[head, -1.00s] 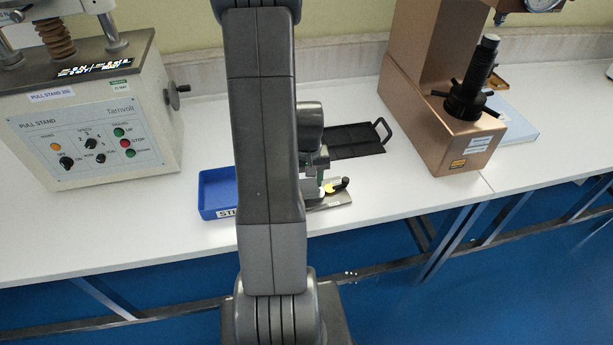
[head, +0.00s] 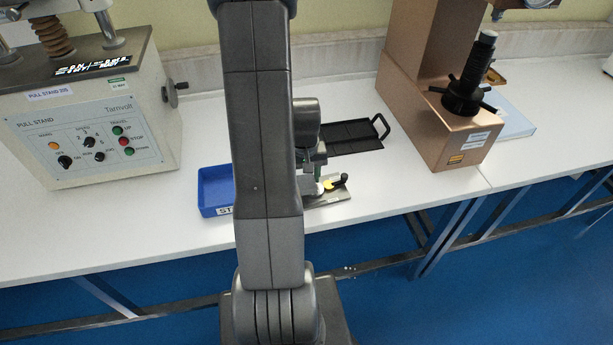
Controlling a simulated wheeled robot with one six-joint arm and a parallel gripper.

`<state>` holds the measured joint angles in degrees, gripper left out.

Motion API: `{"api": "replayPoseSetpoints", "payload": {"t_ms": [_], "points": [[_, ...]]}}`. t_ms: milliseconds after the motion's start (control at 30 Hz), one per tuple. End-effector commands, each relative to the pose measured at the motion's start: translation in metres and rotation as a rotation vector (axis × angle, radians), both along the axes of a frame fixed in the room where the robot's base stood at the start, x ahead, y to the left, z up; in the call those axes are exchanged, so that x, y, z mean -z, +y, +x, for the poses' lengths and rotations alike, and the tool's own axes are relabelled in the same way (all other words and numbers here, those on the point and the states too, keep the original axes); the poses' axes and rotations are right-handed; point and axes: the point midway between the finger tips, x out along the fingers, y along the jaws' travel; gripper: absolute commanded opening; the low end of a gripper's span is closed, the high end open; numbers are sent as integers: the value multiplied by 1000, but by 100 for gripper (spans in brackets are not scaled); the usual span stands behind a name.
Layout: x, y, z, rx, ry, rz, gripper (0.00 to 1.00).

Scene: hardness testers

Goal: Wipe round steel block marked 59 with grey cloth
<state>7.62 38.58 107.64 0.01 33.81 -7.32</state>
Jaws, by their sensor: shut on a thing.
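My gripper (head: 313,172) is low over the bench, partly hidden behind my own arm. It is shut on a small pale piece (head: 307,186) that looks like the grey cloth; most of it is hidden. The piece is right beside a flat metal plate (head: 330,197) with a yellow part and a black knob (head: 339,181). A small whitish round spot shows by the gripper tips, but I cannot tell whether it is the round steel block. No mark 59 can be read, and I cannot tell whether the cloth touches a block.
A blue tray (head: 215,211) stands just left of my arm. A black tray with a handle (head: 352,137) lies behind the gripper. The pull stand (head: 95,130) is at the left and a copper-coloured tester (head: 425,125) at the right. The bench between the plate and the tester is clear.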

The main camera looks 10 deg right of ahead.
Motion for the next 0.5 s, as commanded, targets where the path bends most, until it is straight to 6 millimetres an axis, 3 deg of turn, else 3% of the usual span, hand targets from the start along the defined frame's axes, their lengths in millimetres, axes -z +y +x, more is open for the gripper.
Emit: {"api": "replayPoseSetpoints", "payload": {"t_ms": [67, 500], "points": [[-24, 0, 1, 0, -5, -1, 29], [-61, 3, 2, -1, -2, 0, 29]]}}
